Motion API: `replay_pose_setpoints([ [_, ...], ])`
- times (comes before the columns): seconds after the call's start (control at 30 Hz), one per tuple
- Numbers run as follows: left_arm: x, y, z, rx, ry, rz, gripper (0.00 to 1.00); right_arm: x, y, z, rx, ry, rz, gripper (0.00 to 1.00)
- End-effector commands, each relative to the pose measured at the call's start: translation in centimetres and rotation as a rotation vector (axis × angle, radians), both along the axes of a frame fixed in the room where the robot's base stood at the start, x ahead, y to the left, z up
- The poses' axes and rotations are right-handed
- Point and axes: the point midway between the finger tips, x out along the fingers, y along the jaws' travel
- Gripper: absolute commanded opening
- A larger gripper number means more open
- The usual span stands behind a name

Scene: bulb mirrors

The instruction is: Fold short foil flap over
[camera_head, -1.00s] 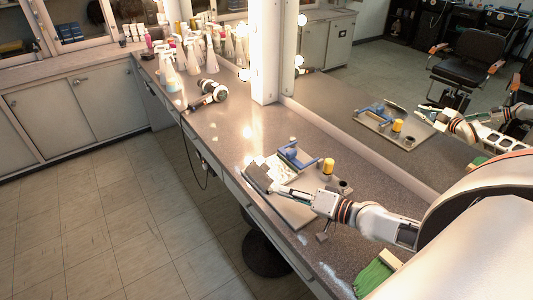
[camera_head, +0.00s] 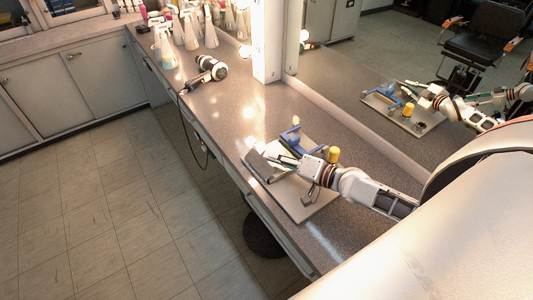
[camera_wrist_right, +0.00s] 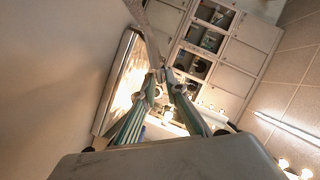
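In the head view my right gripper (camera_head: 284,165) is over the left end of the flat board (camera_head: 306,207) on the counter. Its fingers are beside a thin dark grey sheet (camera_head: 260,166) and bright white foil-like pieces; I cannot separate the short flap from the rest. In the right wrist view the green-edged fingers (camera_wrist_right: 161,77) converge with their tips close together. A narrow grey strip (camera_wrist_right: 143,30) runs to or behind the tips; I cannot tell whether it is gripped. My left gripper is not in view.
A hair dryer (camera_head: 211,68) and several spray bottles (camera_head: 190,30) are farther along the counter. The mirror (camera_head: 365,75) borders the back; the middle counter is clear.

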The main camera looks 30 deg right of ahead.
Motion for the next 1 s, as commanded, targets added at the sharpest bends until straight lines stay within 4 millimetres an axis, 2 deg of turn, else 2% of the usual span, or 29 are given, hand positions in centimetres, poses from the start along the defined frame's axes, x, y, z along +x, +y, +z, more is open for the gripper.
replay_pose_setpoints([
  [0.1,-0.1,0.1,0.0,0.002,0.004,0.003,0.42,1.4,0.6,-0.2,0.002,-0.001,-0.002,0.12],
  [0.3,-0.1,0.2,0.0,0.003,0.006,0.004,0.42,2.5,1.2,-0.6,-0.001,0.000,0.001,0.12],
  [0.57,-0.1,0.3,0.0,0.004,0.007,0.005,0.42,2.6,1.2,-0.7,-0.001,0.001,0.002,0.12],
  [0.6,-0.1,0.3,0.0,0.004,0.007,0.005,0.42,2.6,1.2,-0.7,0.000,0.001,0.001,0.10],
  [0.63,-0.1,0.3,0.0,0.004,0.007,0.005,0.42,2.6,1.2,-0.7,0.000,0.001,0.001,0.02],
  [0.67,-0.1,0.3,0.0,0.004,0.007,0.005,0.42,2.6,1.2,-0.7,0.000,0.001,0.001,0.00],
  [1.0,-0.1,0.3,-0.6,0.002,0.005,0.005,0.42,2.7,1.1,-0.8,0.014,0.000,0.001,0.00],
])
